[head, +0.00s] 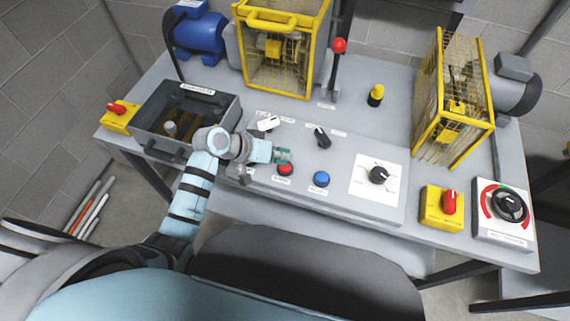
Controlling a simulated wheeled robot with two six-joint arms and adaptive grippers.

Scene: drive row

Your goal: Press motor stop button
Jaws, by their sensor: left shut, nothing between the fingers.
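A red round button (285,169) and a blue round button (321,179) sit side by side on the sloped grey front panel (345,207). Each has a small label below it, too small to read. My left gripper (283,156) is shut and empty. In the picture its fingertips are just above the red button and partly overlap its upper edge. I cannot tell whether they touch it. The blue button is to the right of the gripper and clear of it. My right gripper is not in view.
A black selector knob (322,138) and a white switch (268,123) stand behind the buttons. A dial (378,175) is to the right. A red-knobbed lever (338,46) rises at the back, beside a yellow cage (247,62). An open grey box (232,113) lies left.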

